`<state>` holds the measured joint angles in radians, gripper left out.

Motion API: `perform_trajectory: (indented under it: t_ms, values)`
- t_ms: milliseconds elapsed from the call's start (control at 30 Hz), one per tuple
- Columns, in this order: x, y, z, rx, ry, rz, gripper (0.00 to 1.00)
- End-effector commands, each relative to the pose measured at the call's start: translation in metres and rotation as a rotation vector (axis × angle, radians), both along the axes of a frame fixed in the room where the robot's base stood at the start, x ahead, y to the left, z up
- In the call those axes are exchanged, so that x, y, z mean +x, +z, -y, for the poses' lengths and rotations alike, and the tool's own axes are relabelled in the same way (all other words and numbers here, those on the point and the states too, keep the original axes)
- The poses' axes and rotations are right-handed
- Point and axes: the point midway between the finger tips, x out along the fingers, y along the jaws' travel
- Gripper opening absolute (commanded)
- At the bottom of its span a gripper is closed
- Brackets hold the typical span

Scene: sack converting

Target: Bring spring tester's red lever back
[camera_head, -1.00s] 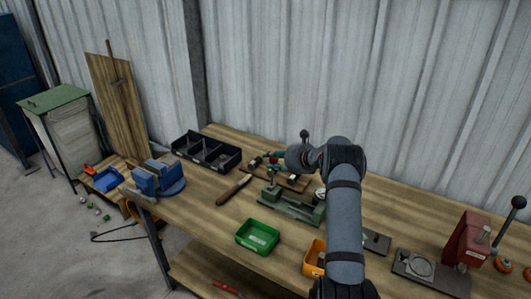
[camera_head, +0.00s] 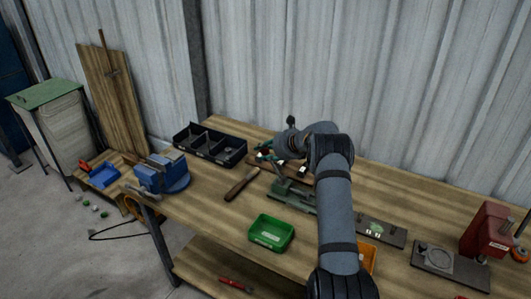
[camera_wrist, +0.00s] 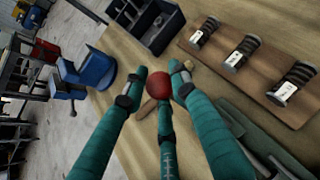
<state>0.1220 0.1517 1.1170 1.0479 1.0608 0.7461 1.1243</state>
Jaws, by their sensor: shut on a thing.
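The spring tester (camera_head: 290,194) is a low green metal device on the bench, partly behind my arm in the head view. Part of its green body also shows at the lower right of the wrist view (camera_wrist: 262,143). The red ball knob of its lever (camera_wrist: 160,83) sits between the teal fingers of my gripper (camera_wrist: 159,77) in the wrist view. My gripper is shut on it, with a finger on either side and one below. In the head view my gripper (camera_head: 265,157) is small and partly hidden by the wrist; the lever's shaft cannot be made out.
A wooden board (camera_wrist: 250,66) with several labelled springs lies beside the tester. A black divided tray (camera_head: 210,146), a blue vise (camera_head: 161,174), a wood-handled tool (camera_head: 241,184) and a green bin (camera_head: 270,233) stand around. A red press (camera_head: 487,231) is at right.

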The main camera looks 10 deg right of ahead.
Motion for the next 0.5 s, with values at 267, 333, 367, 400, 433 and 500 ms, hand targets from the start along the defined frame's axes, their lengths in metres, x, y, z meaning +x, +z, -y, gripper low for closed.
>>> perform_trajectory:
  t_ms: [267, 333, 367, 400, 433, 500]
  values:
    - [0.0039, 0.0078, -0.0036, 0.006, 0.0, 0.015, 0.0]
    - [0.004, 0.0078, -0.0041, 0.006, 0.001, 0.015, 0.0]
    - [0.004, 0.0078, -0.0042, 0.006, 0.001, 0.015, 0.0]
    - [0.0039, 0.0078, -0.0044, 0.006, 0.001, 0.015, 0.0]
    - [0.004, 0.0078, -0.0046, 0.006, 0.002, 0.015, 0.0]
    - [0.0039, 0.0078, -0.0049, 0.006, 0.002, 0.015, 0.27]
